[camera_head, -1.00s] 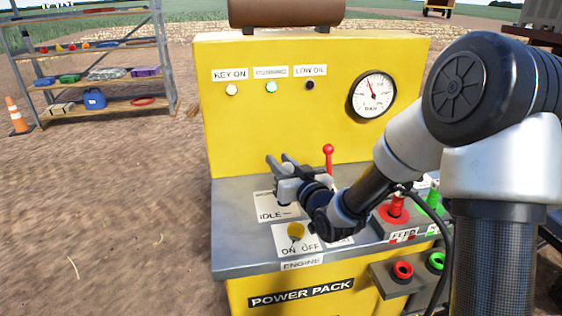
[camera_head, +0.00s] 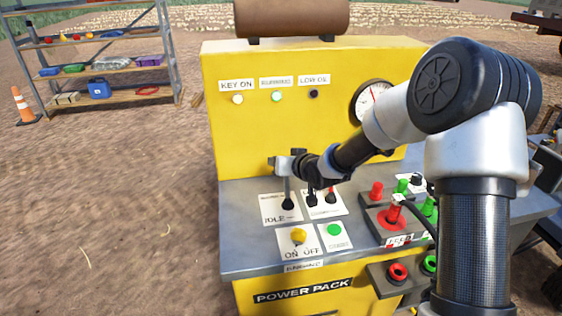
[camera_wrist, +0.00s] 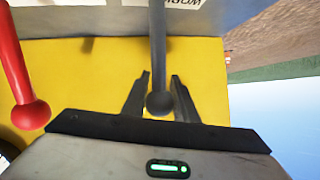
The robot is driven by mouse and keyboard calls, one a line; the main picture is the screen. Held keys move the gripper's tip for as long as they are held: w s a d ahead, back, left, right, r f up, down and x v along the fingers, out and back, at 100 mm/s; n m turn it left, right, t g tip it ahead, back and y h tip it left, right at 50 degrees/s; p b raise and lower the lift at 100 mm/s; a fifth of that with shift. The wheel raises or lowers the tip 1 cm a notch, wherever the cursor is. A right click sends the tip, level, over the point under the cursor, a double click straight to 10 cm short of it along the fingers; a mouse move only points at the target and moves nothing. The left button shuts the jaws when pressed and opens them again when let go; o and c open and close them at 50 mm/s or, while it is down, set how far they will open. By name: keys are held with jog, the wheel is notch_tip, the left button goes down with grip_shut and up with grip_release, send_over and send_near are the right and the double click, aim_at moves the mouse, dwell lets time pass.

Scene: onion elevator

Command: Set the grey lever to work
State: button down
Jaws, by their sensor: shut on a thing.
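The grey lever (camera_head: 287,190) rises from a dark pivot on the white plate marked IDLE (camera_head: 275,218), on the power pack's panel. It looks roughly upright in the head view. My gripper (camera_head: 275,161) is at its top end. In the wrist view the lever shaft (camera_wrist: 158,45) runs down between my gripper's fingers (camera_wrist: 160,100), and its round grey knob (camera_wrist: 160,103) sits between them. My gripper is shut on the lever. The top of the lever is partly hidden by my gripper in the head view.
A red-knobbed lever stands close by; it shows at the left of the wrist view (camera_wrist: 25,100). The yellow back panel (camera_head: 245,140) rises behind. A yellow key knob (camera_head: 299,237), a green button (camera_head: 334,230) and red feed controls (camera_head: 376,191) share the panel.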

jog(key=shift+s+f, duration=0.1)
jog(key=shift+f, duration=0.3)
jog(key=c, duration=1.4)
grip_release()
jog(key=shift+f, duration=0.1)
jog(key=shift+c, duration=0.2)
jog(key=shift+r, duration=0.2)
jog(key=p+v, duration=0.3)
jog(key=v, duration=1.4)
jog(key=shift+p, duration=0.3)
jog(key=shift+d+r, duration=0.1)
